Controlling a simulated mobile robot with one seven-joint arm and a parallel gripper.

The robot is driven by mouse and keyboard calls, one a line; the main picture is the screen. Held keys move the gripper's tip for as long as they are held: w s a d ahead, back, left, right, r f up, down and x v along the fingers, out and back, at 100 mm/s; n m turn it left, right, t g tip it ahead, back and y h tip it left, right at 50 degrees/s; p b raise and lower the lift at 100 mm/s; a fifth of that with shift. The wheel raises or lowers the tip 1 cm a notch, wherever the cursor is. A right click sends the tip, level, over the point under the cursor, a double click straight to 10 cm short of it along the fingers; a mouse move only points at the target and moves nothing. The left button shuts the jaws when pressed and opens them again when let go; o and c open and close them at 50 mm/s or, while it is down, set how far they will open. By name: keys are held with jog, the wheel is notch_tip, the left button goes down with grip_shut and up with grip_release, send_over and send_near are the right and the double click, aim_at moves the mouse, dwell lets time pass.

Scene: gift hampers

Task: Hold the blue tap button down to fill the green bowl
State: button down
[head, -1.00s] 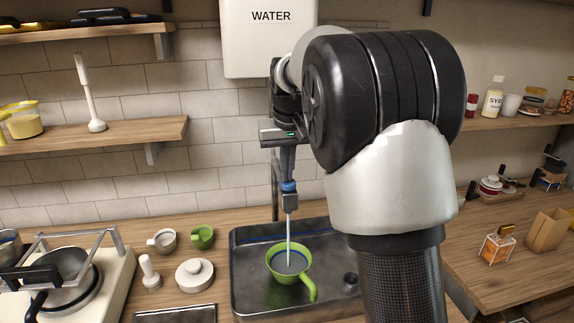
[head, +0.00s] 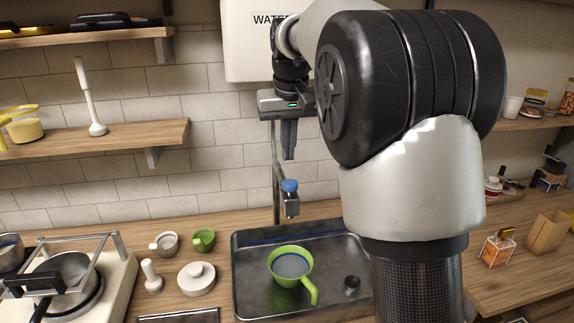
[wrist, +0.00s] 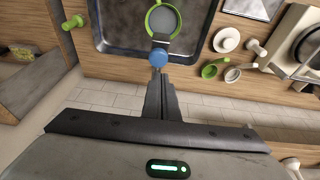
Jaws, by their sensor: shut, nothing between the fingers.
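The blue tap button (head: 289,185) tops the grey tap (head: 291,205) over the sink tray (head: 340,292). It stands clear below my gripper (head: 289,157), with a gap between them. In the wrist view the blue button (wrist: 158,57) shows just beyond the fingertips of my gripper (wrist: 162,73). My gripper is shut, empty and points down. The green bowl (head: 291,263) stands in the tray under the tap, its handle toward the front right. It holds greyish water with a blue line around the inside. No stream falls from the tap.
The white water tank (head: 250,45) hangs on the wall behind my arm. Left of the tray are a white lidded pot (head: 196,278), a small green cup (head: 203,239) and a white cup (head: 165,243). A stove (head: 115,280) stands at far left.

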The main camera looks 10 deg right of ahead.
jog(key=v, duration=0.5)
jog(key=shift+r, duration=0.35)
dwell(0.7)
